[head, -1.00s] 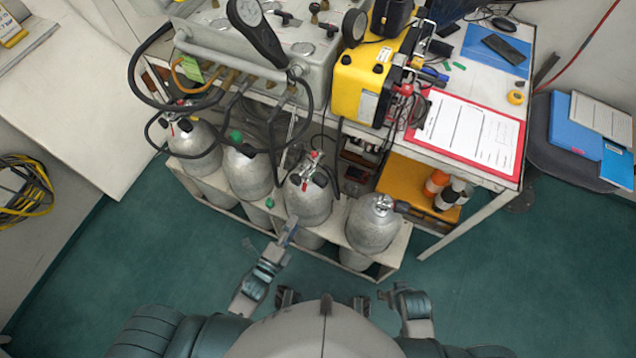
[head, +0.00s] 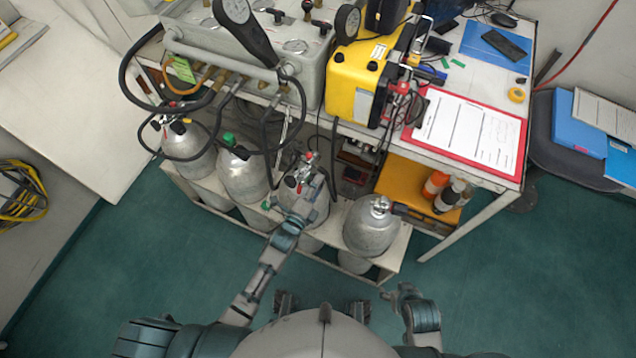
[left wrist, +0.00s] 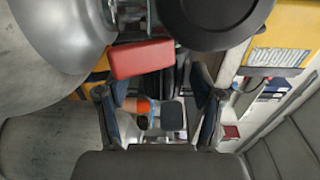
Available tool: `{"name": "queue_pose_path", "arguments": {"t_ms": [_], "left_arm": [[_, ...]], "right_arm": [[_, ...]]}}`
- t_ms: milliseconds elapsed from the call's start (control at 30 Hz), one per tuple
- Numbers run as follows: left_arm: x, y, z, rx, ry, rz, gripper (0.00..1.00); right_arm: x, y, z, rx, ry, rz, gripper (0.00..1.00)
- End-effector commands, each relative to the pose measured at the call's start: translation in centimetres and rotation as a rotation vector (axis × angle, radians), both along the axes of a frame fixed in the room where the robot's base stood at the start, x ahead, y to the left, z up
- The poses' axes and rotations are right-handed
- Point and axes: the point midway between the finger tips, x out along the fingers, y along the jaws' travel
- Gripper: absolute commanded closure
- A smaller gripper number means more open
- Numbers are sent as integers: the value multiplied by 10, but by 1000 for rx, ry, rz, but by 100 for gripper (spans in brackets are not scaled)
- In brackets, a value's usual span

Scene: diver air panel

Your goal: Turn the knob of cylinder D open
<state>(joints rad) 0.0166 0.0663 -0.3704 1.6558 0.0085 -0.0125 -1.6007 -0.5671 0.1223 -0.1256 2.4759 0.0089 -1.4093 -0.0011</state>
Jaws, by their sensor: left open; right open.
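Four grey cylinders stand in a row in a rack; I cannot read letters that tell which is D. In the head view the rightmost cylinder (head: 371,228) has a bare metal valve with a dark knob (head: 399,209). The third cylinder from the left (head: 318,212) has a valve with red parts (head: 308,160). My left gripper (head: 316,183) is open at this third cylinder's valve, partly covering it. In the left wrist view a red block (left wrist: 141,59) and a large black round part (left wrist: 215,18) lie just beyond its open fingers (left wrist: 160,98). My right gripper (head: 393,292) is open, low and empty.
The white rack (head: 395,252) holds the cylinders under a bench with a gauge panel (head: 300,70), a yellow case (head: 357,85) and a red clipboard (head: 470,130). Black hoses (head: 268,150) hang over the left cylinders. The green floor (head: 500,290) at right is clear.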

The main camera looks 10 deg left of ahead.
Motion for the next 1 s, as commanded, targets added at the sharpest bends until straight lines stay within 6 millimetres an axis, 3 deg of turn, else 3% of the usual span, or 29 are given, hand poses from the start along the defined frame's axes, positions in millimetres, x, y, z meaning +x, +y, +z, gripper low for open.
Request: {"name": "queue_pose_path", "arguments": {"t_ms": [367,600,1000], "left_arm": [[5,2,0,-5,1,0,36],[5,0,-1,-1,2,0,94],[5,-2,-3,-5,2,-3,94]], "right_arm": [[5,4,1,5,-23,1,31],[5,3,1,3,-23,1,31],[7,3,1,3,-32,0,31]]}}
